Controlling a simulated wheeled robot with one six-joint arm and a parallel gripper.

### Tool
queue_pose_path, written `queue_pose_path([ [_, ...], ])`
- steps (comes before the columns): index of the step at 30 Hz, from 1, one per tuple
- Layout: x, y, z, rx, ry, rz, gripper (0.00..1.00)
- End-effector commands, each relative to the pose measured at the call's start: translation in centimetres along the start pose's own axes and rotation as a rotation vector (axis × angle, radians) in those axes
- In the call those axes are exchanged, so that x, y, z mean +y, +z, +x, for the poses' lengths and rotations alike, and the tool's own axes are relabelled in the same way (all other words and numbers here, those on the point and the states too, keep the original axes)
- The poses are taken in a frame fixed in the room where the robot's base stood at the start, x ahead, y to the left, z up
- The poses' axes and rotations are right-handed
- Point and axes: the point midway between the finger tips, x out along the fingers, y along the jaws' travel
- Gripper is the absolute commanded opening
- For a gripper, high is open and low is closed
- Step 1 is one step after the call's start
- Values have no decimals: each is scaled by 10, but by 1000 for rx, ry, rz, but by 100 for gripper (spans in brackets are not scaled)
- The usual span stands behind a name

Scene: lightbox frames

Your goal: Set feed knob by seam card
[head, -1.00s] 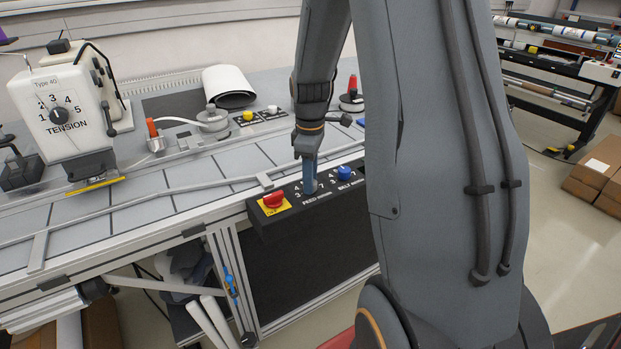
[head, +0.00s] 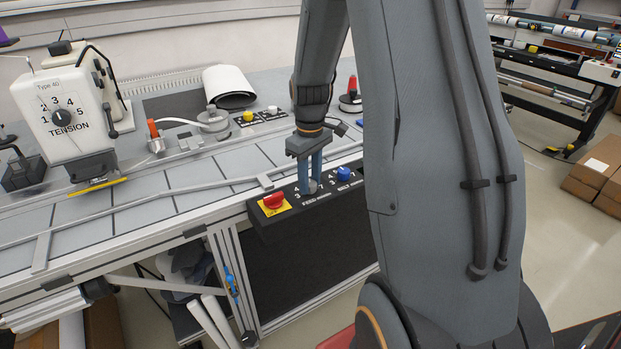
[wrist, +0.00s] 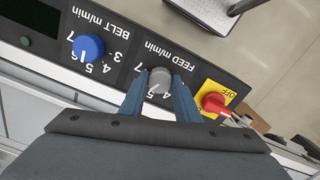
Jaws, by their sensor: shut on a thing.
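The grey feed knob (wrist: 160,80) sits on the dark control panel (wrist: 133,67) under the label FEED m/min, which reads upside down in the wrist view. My gripper (wrist: 159,97) is shut on this knob, one blue finger on each side. The knob's pale mark seems to point to the lower left in the wrist view, near the 5; the exact setting is hard to tell. In the head view my gripper (head: 312,184) points down at the panel, and its fingers partly hide the knob and scale. I cannot make out a seam card.
The blue BELT knob (wrist: 88,47) and the red OFF switch (wrist: 214,102) flank the feed knob. The white sewing head (head: 62,115) with its TENSION dial stands at the left. The tiled tabletop (head: 195,180) between is mostly clear.

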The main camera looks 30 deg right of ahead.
Motion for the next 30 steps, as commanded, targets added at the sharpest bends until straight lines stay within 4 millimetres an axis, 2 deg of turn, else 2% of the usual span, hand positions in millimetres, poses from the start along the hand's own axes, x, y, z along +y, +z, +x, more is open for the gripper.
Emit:
queue_pose_path([
  [30, 1, -1, -1, 4, 1, 920, 7],
])
